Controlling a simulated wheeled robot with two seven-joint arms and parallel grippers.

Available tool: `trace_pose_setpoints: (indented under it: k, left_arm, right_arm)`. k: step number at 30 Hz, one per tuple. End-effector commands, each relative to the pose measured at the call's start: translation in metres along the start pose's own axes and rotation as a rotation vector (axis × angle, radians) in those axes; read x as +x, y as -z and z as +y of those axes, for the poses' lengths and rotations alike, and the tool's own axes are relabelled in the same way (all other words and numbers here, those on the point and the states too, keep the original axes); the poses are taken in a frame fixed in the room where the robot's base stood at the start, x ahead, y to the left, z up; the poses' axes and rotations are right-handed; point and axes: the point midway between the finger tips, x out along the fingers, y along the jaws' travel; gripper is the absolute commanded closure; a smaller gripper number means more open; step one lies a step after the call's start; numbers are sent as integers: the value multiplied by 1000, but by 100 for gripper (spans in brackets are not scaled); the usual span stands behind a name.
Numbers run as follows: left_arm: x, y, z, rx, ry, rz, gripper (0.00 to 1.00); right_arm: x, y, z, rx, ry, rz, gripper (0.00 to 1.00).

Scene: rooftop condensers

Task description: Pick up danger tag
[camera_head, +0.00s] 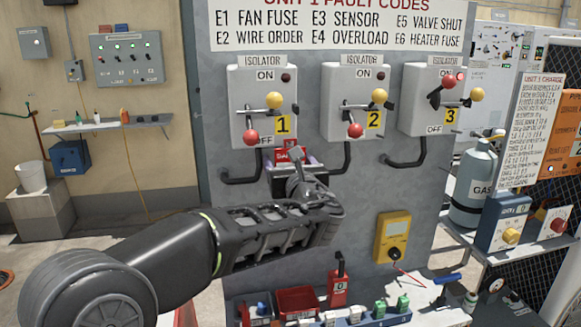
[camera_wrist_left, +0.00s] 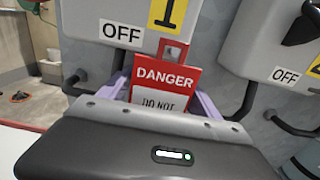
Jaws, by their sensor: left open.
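The danger tag (camera_wrist_left: 166,76) is a red and white card with "DANGER" and "DO NOT" on it and a hole in its red top. It shows just below the OFF end of isolator 1 (camera_head: 254,90). In the head view only its red part (camera_head: 284,155) shows above my left gripper (camera_head: 293,168). In the left wrist view the pale purple fingers of the left gripper (camera_wrist_left: 162,100) stand open on either side of the tag. The tag's lower part is hidden behind the gripper body. I cannot tell whether the fingers touch it. My right gripper is not in view.
Isolator 2 (camera_head: 356,100) and isolator 3 (camera_head: 435,98) hang to the right on the grey panel, with bent black pipes below. A yellow meter (camera_head: 392,237) is on the panel lower right. A shelf below holds a red bin (camera_head: 297,302) and small items.

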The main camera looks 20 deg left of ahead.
Motion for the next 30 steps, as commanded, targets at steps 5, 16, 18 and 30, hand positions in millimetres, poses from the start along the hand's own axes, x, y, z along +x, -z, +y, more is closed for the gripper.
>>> trace_pose_setpoints:
  k: [5, 16, 18, 30]
  left_arm:
    - [0, 0, 0, 0, 0, 0, 30]
    - [0, 0, 0, 0, 0, 0, 60]
    - [0, 0, 0, 0, 0, 0, 66]
    - [0, -1, -1, 0, 0, 0, 78]
  right_arm:
    - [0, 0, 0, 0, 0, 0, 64]
    - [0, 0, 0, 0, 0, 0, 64]
    - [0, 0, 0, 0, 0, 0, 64]
    - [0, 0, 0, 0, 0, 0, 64]
